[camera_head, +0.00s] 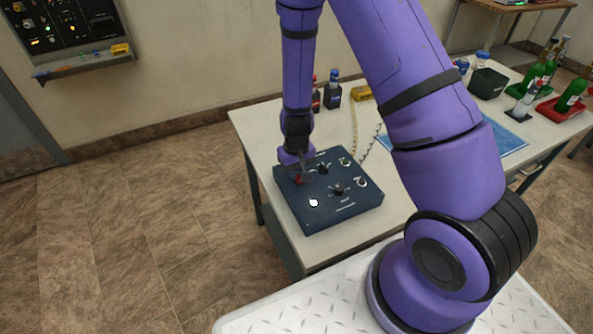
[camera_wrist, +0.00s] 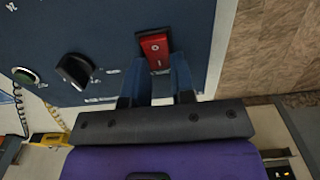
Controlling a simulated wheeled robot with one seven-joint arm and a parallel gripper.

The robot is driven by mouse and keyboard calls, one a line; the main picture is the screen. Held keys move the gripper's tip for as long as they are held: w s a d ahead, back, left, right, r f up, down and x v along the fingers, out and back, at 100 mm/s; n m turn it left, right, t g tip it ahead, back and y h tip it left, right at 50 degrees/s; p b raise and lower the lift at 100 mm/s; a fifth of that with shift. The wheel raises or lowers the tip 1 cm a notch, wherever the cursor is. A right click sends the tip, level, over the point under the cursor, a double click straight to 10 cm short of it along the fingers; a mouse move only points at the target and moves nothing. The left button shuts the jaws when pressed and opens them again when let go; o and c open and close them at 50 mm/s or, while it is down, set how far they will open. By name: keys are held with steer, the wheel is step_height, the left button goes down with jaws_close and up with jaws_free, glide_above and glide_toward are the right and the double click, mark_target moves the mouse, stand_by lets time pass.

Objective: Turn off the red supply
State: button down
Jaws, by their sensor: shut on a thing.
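The dark blue trainer box (camera_head: 315,222) lies on the near left part of the table, with knobs and small indicators on its top face. The red supply handle (camera_wrist: 155,48) is near the box edge in the wrist view, and a bit of red shows under my gripper in the head view (camera_head: 298,180). My gripper (camera_wrist: 156,68) is shut on the red handle, one blue-grey finger on each side. In the head view my gripper (camera_head: 301,172) comes down from above and partly hides the handle.
A black knob (camera_wrist: 74,70) and a green round part (camera_wrist: 25,76) sit beside the handle. Another black knob (camera_head: 338,190) and a lit white lamp (camera_head: 313,202) are on the box. Dark bottles (camera_head: 332,95) and a yellow device (camera_head: 361,93) stand behind.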

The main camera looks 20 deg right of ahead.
steer(key=shift+s+r+t, duration=0.1)
steer(key=shift+s+t, duration=0.1)
steer(key=shift+t, duration=0.55)
steer(key=shift+s+t, duration=0.15)
steer(key=shift+t, duration=0.6)
steer(key=c, duration=1)
jaws_free()
steer(key=shift+o, duration=0.2)
steer(key=shift+r, duration=0.1)
steer(key=v, duration=1)
steer(key=shift+r, duration=0.3)
